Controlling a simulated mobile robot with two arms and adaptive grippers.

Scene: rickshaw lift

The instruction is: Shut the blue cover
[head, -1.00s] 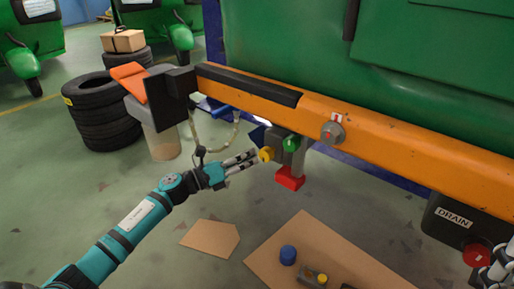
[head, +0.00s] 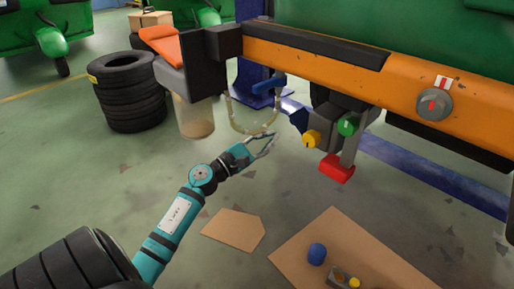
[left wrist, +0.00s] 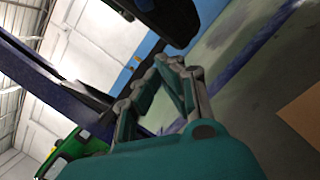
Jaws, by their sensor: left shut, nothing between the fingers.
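A dark blue flap (head: 299,120), which looks like the blue cover, sticks out at an angle from the left side of a dark grey box under the orange beam. A yellow knob (head: 311,139) and a green knob (head: 348,124) are on this box. My left gripper (head: 268,142) is shut and empty, to the left of the yellow knob and a little below the flap, apart from both. Its linkage fills the middle of the left wrist view (left wrist: 170,75), where I cannot clearly make out the flap. My right gripper is not in view.
A red block (head: 337,169) hangs below the box. The orange beam (head: 330,72) runs above, with a grey dial (head: 434,104). A hose loop (head: 250,130) hangs behind my gripper. Cardboard (head: 320,225) with a blue cap (head: 317,254) lies below. Stacked tyres (head: 130,95) stand left.

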